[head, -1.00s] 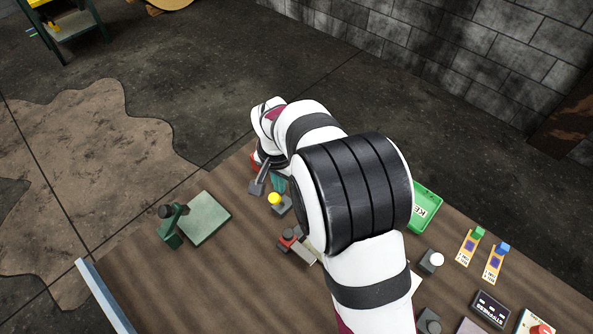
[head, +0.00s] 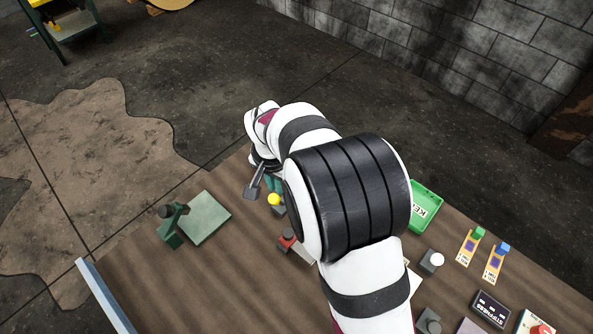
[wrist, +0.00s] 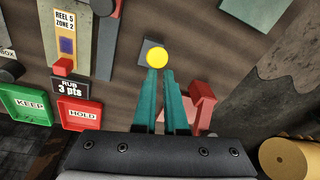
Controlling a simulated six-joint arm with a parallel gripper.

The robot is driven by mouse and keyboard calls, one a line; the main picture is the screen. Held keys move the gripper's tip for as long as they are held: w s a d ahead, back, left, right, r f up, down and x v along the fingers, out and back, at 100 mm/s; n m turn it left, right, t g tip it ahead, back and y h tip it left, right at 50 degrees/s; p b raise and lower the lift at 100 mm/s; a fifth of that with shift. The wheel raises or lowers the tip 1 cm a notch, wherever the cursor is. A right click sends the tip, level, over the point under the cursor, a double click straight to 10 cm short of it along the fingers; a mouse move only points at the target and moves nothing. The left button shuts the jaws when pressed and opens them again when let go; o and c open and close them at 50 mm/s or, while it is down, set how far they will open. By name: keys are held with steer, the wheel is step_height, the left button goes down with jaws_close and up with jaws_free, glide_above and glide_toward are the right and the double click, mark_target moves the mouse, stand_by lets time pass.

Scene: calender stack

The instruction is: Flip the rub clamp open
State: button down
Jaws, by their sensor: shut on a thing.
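A yellow round knob (head: 273,199) on a small grey block stands beyond my arm in the head view. In the wrist view the yellow knob (wrist: 156,57) is at the tips of my teal fingers. My gripper (wrist: 160,72) is shut on the knob, with its fingertips close together. In the head view only a little of the teal fingers (head: 274,184) shows beside my wrist. Which part is the rub clamp is not labelled; a sign reading "RUB 3 pts" (wrist: 72,88) is left of the fingers.
In the wrist view, a red part (wrist: 201,105) stands close right of the fingers, and green KEEP (wrist: 30,106) and red HOLD (wrist: 81,115) trays are at left. In the head view, a green lever device (head: 172,226) and plate (head: 205,218) sit left; the front-left tabletop is clear.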

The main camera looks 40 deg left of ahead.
steer(key=s+r, duration=0.3)
steer(key=r, duration=0.6)
steer(key=shift+s, duration=0.15)
steer(key=w+d+r+m, duration=0.2)
steer(key=d+r, duration=0.1)
steer(key=d, duration=0.9)
steer(key=w+d+r+m, duration=0.2)
steer(key=w+d+r, duration=0.1)
steer(key=d, duration=0.8)
steer(key=s+d+f+m+g, duration=0.1)
steer(key=s+d+m, duration=0.3)
steer(key=s+d, duration=0.8)
steer(key=d, duration=0.3)
steer(key=shift+s+d+f+m+y, duration=0.15)
steer(key=shift+s+f+m+y, duration=0.15)
steer(key=shift+s+f, duration=0.05)
